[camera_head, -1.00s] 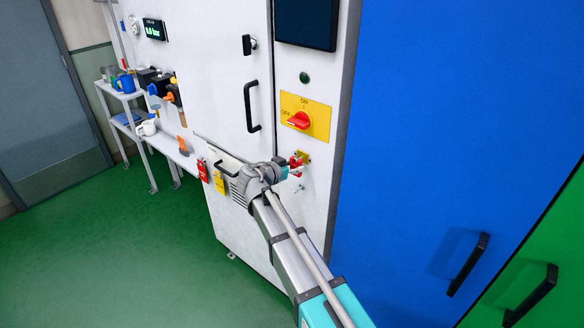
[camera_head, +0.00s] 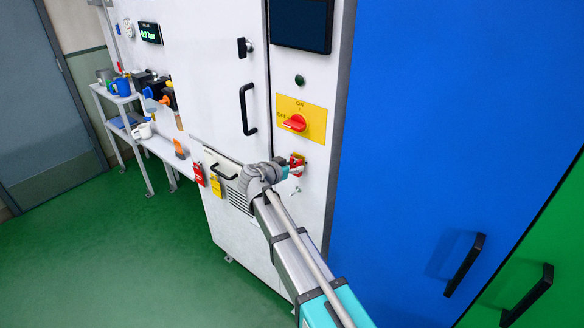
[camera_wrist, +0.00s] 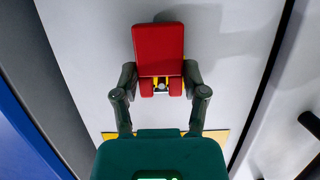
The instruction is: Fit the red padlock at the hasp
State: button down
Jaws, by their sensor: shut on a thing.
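The red padlock (camera_wrist: 158,48) is between the two fingers of my gripper (camera_wrist: 161,84) in the wrist view, which are shut on it. In the head view the padlock (camera_head: 297,161) is at the yellow hasp (camera_head: 304,159) on the white cabinet, below the switch. My gripper (camera_head: 288,172) reaches it from the lower left. Small yellow and metal parts show at the padlock's lower end in the wrist view. I cannot tell whether the shackle is through the hasp.
A red rotary switch (camera_head: 294,123) on a yellow plate (camera_head: 318,117) is above the hasp. A black door handle (camera_head: 248,109) is to the left. Red and yellow tags (camera_head: 216,186) hang lower left. A blue cabinet (camera_head: 430,130) stands to the right. The green floor is clear at left.

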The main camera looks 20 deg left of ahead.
jog(key=shift+w+d, duration=0.1)
jog(key=shift+w, duration=0.1)
jog(key=shift+c, duration=0.2)
grip_release()
jog(key=shift+s, duration=0.15)
jog(key=s+a, duration=0.3)
jog(key=s, duration=0.4)
jog(key=shift+s, duration=0.15)
dwell(0.5)
jog(key=shift+a, duration=0.1)
dwell(0.4)
